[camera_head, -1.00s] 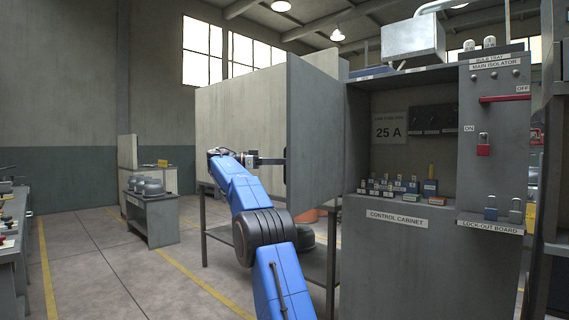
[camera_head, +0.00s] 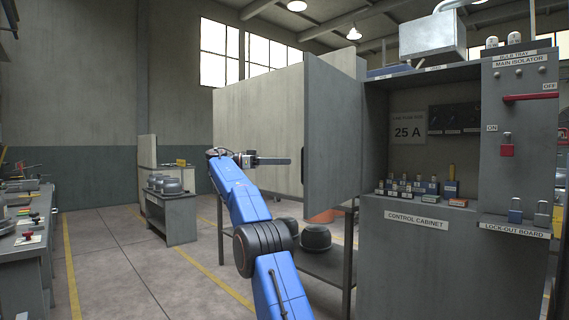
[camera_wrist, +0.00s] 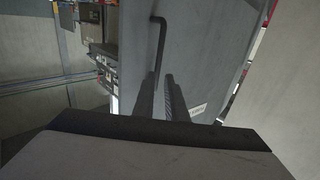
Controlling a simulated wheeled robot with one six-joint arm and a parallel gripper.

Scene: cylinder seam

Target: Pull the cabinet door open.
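The grey cabinet door (camera_head: 335,130) stands wide open, swung out to the left of the control cabinet (camera_head: 410,260). Its dark handle (camera_head: 303,166) shows edge-on at the door's left side. In the wrist view the handle (camera_wrist: 158,45) is a black bar on the grey door face (camera_wrist: 195,40). My gripper (camera_head: 289,161) is just left of the handle, with a small gap between. The near finger hides the handle's lower end.
The isolator panel (camera_head: 518,140) with a red lever is at right. A low table (camera_head: 325,265) with a dark pot (camera_head: 316,238) stands below the door. Open floor lies to the left.

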